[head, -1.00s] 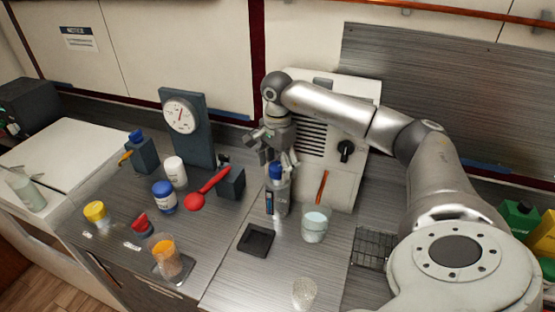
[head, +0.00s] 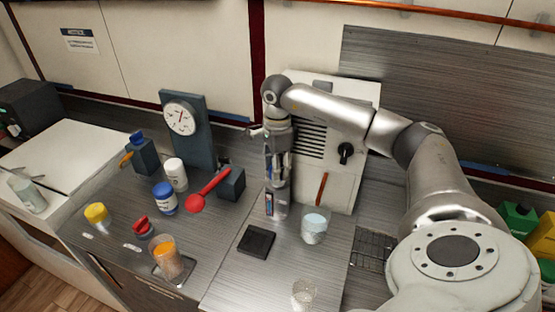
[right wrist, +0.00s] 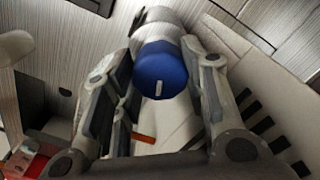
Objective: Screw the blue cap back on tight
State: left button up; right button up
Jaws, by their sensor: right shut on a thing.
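A clear bottle with a dark label (head: 276,206) stands upright on the counter in front of the white machine. My right gripper (head: 278,175) points down over its top and is shut on its blue cap. In the head view the fingers hide the cap. The right wrist view shows the blue cap (right wrist: 161,72) between the two fingers of my right gripper (right wrist: 158,75), with the bottle's pale body beyond it. I cannot tell how far the cap is screwed down. My left gripper is out of view.
A black square tray (head: 257,241) and a glass of pale liquid (head: 314,226) stand close to the bottle. A red spoon (head: 208,190) leans left by a dark block (head: 231,184). A blue-lidded jar (head: 164,198) and a white jar (head: 175,175) stand further left.

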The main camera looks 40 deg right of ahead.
jog(key=o, duration=1)
jog(key=shift+o, duration=0.2)
jog(key=shift+r, duration=0.2)
notch_tip(320, 180, up, 12)
jog(key=shift+f, duration=0.2)
jog(key=shift+r, duration=0.1)
